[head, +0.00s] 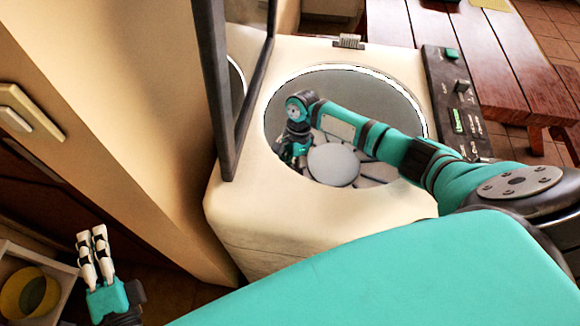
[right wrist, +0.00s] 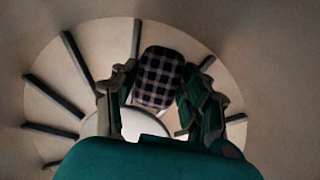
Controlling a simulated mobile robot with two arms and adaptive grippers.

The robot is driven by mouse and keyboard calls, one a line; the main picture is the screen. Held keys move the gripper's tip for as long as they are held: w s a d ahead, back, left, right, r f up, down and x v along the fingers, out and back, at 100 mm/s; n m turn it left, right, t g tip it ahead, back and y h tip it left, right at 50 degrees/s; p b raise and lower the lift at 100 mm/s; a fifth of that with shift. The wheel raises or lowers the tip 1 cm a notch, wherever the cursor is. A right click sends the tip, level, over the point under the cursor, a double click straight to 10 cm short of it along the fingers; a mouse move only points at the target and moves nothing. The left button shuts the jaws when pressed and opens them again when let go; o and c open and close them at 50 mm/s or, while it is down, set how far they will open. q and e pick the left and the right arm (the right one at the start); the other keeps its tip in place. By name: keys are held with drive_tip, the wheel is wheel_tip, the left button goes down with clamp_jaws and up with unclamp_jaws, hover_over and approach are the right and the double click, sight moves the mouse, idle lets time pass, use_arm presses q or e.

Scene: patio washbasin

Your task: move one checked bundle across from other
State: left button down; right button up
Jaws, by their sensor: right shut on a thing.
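The checked bundle (right wrist: 158,78), dark and pale plaid, sits between the fingers of my right gripper (right wrist: 155,95) in the right wrist view. The right gripper is shut on it, low inside the round drum of the washer (right wrist: 60,60). In the head view my right arm reaches down into the washer (head: 300,215), and the bundle is hidden there. My left gripper (head: 92,236) is at the lower left, away from the washer, with nothing seen in it. Its two fingers lie side by side at an angle; whether they are shut is unclear. No second bundle shows.
The raised washer lid (head: 240,90) stands at the drum's left. A control panel (head: 458,105) lies along its right side. A wooden table (head: 480,60) stands behind. A box with a yellow round thing (head: 28,293) is at lower left, near a beige wall (head: 120,120).

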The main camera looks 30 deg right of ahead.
drive_tip(key=o, duration=1.4)
drive_tip(key=v, duration=1.2)
drive_tip(key=shift+r, duration=0.1)
